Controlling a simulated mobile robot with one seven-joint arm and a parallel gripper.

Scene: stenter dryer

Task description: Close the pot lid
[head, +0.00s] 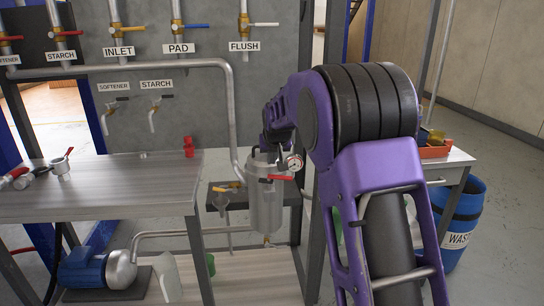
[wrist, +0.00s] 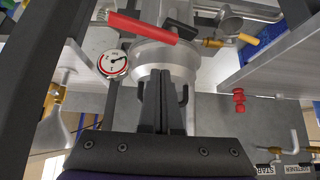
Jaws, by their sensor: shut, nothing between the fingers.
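The pot (head: 265,205) is a silver upright cylinder below the pipework, left of my purple arm in the head view. In the wrist view its round metal top (wrist: 180,62) is directly beyond my fingers. I cannot tell the lid apart from the pot's rim there, nor how far it is open. My gripper (wrist: 162,75) is shut and empty, its dark fingers pointing at the round metal top. I cannot tell whether they touch it.
A pressure gauge (head: 295,162) and a red-handled valve (head: 280,178) are close to the pot. A grey pipe (head: 231,110) runs down beside it. A metal-topped table (head: 110,190) stands left, with a red fitting (head: 189,147). A blue waste barrel (head: 462,225) stands right.

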